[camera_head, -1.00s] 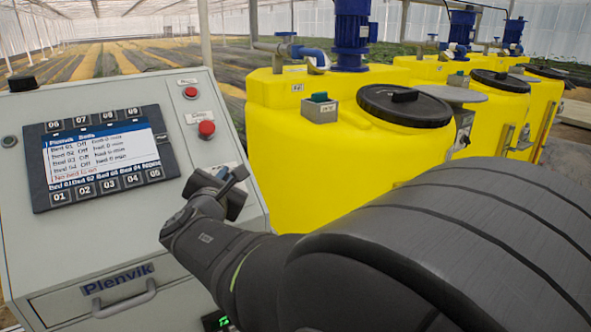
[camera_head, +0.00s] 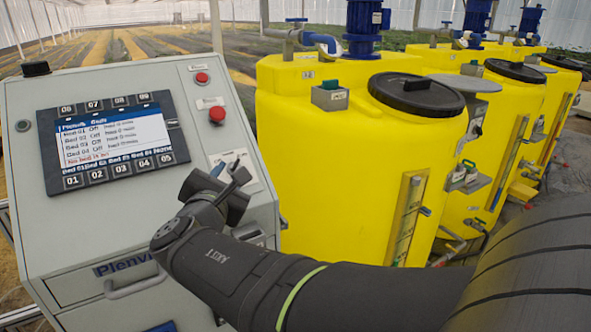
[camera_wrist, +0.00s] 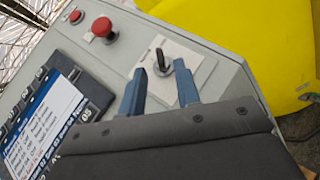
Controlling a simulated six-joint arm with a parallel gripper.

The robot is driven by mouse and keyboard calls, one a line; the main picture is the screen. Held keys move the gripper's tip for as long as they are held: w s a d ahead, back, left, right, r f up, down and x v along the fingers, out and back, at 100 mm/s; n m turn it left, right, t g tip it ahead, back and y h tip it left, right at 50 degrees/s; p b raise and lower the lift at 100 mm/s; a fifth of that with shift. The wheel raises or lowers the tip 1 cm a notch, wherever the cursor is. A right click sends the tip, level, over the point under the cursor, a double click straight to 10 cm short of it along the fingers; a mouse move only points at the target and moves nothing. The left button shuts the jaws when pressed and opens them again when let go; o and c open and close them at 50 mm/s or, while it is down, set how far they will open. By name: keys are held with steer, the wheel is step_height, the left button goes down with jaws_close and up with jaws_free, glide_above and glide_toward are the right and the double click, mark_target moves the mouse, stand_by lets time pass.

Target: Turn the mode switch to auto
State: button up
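The mode switch (camera_wrist: 161,62) is a black knob with a pointed handle on a pale square plate (camera_wrist: 192,57) on the sloping grey panel. In the wrist view the handle stands roughly upright in the picture. My gripper (camera_wrist: 160,68) is open, its two blue-grey fingers apart. The knob appears between and just beyond the fingertips, and I see no contact. In the head view my gripper (camera_head: 230,172) is over the right side of the panel and hides most of the switch; part of the pale plate (camera_head: 246,163) shows beside it.
A red mushroom button (camera_head: 217,114) and a smaller red button (camera_head: 202,78) sit above the switch. The display (camera_head: 110,145) with its keys is to the left. Yellow tanks (camera_head: 330,170) stand right of the cabinet.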

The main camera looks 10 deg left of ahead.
mark_target(235, 165)
steer(key=s+d, duration=0.1)
steer(key=s, duration=1)
steer(key=shift+d+r, duration=0.2)
steer(key=shift+d, duration=0.15)
steer(key=shift+w+a+f, duration=0.1)
steer(key=shift+w+a, duration=0.3)
steer(key=shift+w, duration=2.05)
steer(key=shift+w+a+f, duration=0.1)
steer(key=shift+w+a, duration=0.25)
steer(key=shift+w, duration=2.1)
steer(key=shift+w+a+f, duration=0.1)
steer(key=shift+w+a, duration=0.3)
steer(key=shift+w, duration=2.05)
